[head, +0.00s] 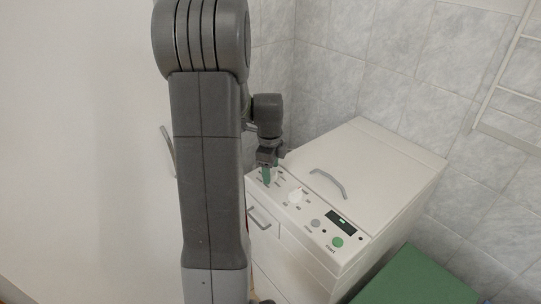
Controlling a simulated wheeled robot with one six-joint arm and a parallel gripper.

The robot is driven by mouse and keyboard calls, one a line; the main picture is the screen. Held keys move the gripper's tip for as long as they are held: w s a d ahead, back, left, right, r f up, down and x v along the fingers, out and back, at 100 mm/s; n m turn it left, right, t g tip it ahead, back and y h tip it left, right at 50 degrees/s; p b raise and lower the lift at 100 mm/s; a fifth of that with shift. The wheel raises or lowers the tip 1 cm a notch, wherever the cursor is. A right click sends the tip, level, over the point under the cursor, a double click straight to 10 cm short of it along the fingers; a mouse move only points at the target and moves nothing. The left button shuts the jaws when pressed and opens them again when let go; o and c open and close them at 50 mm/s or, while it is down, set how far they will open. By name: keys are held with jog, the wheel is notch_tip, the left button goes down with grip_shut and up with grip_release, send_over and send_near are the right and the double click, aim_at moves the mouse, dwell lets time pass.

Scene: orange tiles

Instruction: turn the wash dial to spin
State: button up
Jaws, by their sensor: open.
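A white washing machine (375,170) stands in the corner, with its sloped control panel facing the front left. A white round dial (295,196) sits on the panel, with small marks around it that are too small to read. My gripper (267,177) is open, pointing down close over the panel's left end, left of the white dial. Marks show around the spot beneath the fingers. The fingers hide that spot, so I cannot tell whether another dial is there or whether they touch anything.
The panel also has a grey button (315,223), a green button (338,242) and a dark display (341,221). A curved handle (328,182) rises from the lid. A green surface (420,277) is at front right, a white rack (508,85) on the tiled wall. My arm blocks the middle left.

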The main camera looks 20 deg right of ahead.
notch_tip(320, 180, up, 13)
jog(key=shift+s+a+r, duration=0.15)
jog(key=shift+s+a, duration=0.15)
jog(key=shift+s, duration=0.1)
jog(key=f, duration=1.4)
jog(key=shift+w+d, duration=0.3)
jog(key=shift+w, duration=0.05)
